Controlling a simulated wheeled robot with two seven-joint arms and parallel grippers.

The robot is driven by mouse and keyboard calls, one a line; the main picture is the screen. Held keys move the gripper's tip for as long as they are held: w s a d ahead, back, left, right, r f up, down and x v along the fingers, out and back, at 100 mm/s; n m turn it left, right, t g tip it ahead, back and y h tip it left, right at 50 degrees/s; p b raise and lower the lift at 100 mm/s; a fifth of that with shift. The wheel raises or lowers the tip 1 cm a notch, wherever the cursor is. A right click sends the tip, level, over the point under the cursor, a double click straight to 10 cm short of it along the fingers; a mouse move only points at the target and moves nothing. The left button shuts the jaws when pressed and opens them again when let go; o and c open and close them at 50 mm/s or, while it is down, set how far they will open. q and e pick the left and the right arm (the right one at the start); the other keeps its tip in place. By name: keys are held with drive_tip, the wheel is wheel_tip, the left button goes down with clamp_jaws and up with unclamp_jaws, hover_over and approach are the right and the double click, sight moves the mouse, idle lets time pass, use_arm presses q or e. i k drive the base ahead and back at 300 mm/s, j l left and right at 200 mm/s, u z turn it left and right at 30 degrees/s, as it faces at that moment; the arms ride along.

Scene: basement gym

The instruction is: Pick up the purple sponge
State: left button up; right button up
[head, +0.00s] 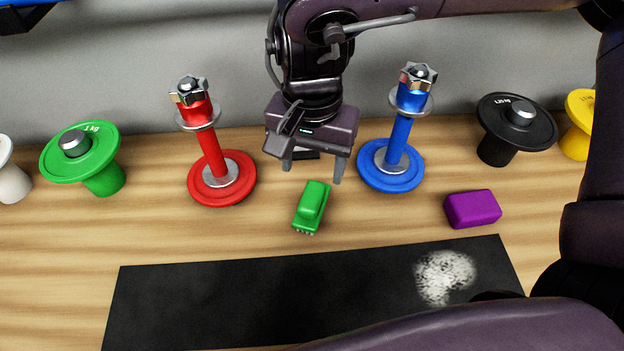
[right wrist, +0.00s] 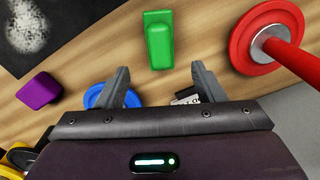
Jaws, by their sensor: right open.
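The purple sponge (head: 472,208) lies on the wooden surface at the right in the head view, behind the right part of the black mat. It also shows at the left edge of the right wrist view (right wrist: 39,90). My right gripper (head: 312,173) is open and empty, pointing down between the red and blue stands, well to the left of the sponge. Its two fingers show apart in the right wrist view (right wrist: 160,80), with nothing between them. My left gripper is not in view.
A green brush (head: 311,207) lies just in front of my right gripper. A red stand (head: 213,150) and a blue stand (head: 398,140) flank it. A black weight (head: 515,125) stands behind the sponge. The black mat (head: 250,300) bears a white powdery patch (head: 444,276).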

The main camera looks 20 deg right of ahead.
sight(473, 209)
drive_tip(key=k+j, duration=0.2)
drive_tip(key=k, duration=0.3)
drive_tip(key=k+j, duration=0.2)
drive_tip(key=k, duration=0.25)
drive_tip(key=k+j, duration=0.2)
drive_tip(key=k, duration=0.3)
drive_tip(key=k+j, duration=0.25)
drive_tip(key=k, duration=0.2)
